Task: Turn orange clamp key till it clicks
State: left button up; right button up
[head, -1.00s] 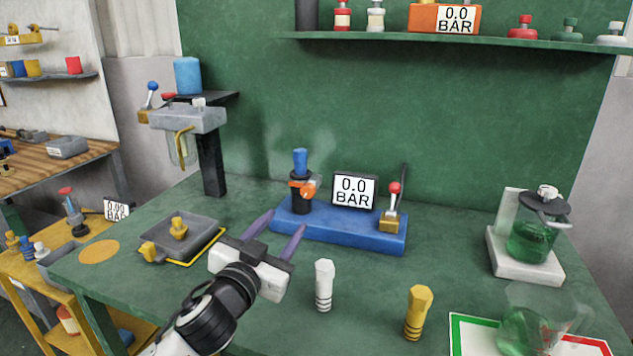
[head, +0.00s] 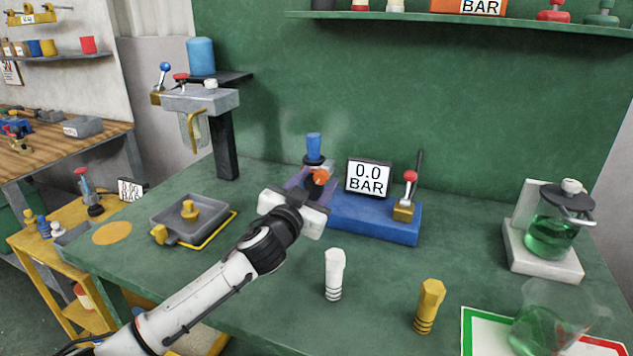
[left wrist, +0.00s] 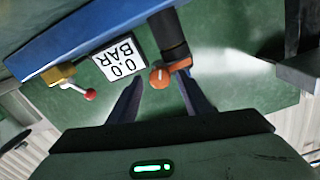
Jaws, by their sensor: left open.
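The orange clamp key (head: 320,176) sits on the dark upright clamp with a blue top (head: 314,146), at the left end of the blue base (head: 375,222). In the left wrist view the orange key (left wrist: 160,77) shows a pale mark on its round face. My left gripper (head: 313,185) is in front of the clamp, its two purple fingers pointing at it. In the left wrist view the left gripper (left wrist: 160,80) is open, with the key between or just beyond its fingertips; contact cannot be told. My right gripper is not in view.
A gauge reading 0.0 BAR (head: 368,177) and a red-knobbed lever (head: 407,198) stand to the right on the base. A white bolt-like piece (head: 334,273) and a yellow one (head: 430,305) stand in front. A grey tray (head: 187,220) lies left.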

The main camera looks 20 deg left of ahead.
pick_arm(q)
jog(key=c, duration=1.1)
jog(key=shift+m, duration=0.4)
jog(key=shift+o, duration=0.2)
jog(key=shift+m+p, duration=0.5)
jog(key=shift+m, duration=0.1)
jog(key=m+p, duration=0.1)
jog(key=m, duration=0.1)
jog(key=shift+m, duration=0.3)
jog(key=m+p, duration=0.1)
jog(key=m, duration=0.2)
jog(key=shift+m, duration=0.3)
jog(key=shift+d+f+m+p, duration=0.1)
jog(key=shift+m+p, duration=0.6)
jog(key=shift+m, duration=1.1)
